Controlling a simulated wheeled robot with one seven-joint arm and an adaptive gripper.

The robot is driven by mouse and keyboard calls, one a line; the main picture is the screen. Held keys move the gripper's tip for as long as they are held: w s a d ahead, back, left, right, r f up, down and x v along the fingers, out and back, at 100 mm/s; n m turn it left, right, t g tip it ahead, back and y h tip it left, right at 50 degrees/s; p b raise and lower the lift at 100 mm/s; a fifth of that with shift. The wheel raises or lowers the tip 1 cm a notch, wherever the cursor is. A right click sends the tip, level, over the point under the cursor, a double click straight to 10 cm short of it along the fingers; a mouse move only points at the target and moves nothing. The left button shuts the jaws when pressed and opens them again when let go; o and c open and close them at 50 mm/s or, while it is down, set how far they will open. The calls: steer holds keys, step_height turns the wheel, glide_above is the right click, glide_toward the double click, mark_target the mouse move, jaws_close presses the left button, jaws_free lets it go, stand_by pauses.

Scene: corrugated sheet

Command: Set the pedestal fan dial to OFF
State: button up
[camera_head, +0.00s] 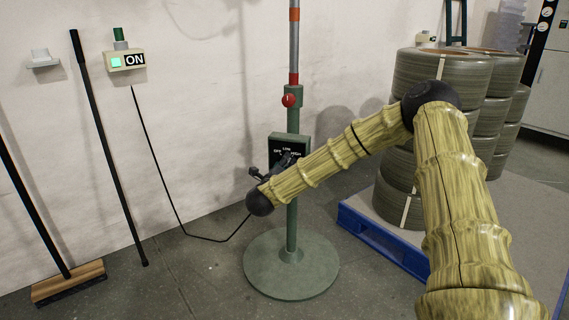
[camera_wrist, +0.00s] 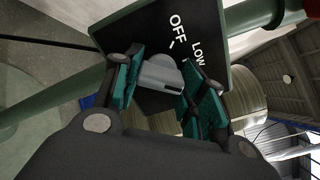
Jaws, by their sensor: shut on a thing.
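The pedestal fan's dark control box (camera_head: 289,143) sits on the green post, with OFF, LOW and HIGH printed on its face. In the wrist view the panel (camera_wrist: 215,25) shows OFF and LOW; HIGH is out of sight there. The grey dial (camera_wrist: 160,74) lies between the two teal finger pads of my gripper (camera_wrist: 160,82), which is shut on it. In the head view my gripper (camera_head: 275,168) is at the lower part of the box and hides the dial. I cannot tell which label the dial points at.
The round green fan base (camera_head: 291,275) stands on the floor. A red knob (camera_head: 289,100) is above the box.

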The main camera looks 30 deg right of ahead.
steer(key=n+p, duration=0.1)
steer(key=p, duration=0.1)
steer(key=n+p, duration=0.4)
steer(key=shift+r, duration=0.3)
steer(key=n+p, duration=0.4)
steer(key=p, duration=0.1)
steer(key=shift+n, duration=0.4)
steer(key=n+p, duration=0.5)
steer(key=shift+a+f+n, duration=0.1)
steer(key=shift+f+n, duration=0.05)
steer(key=shift+n, duration=0.15)
steer(key=shift+f+n+p, duration=0.1)
steer(key=shift+n+p, duration=0.5)
steer(key=shift+n, duration=0.1)
steer(key=shift+f, duration=0.1)
steer(key=o, duration=1)
steer(key=shift+o, duration=0.2)
steer(key=v, duration=1.2)
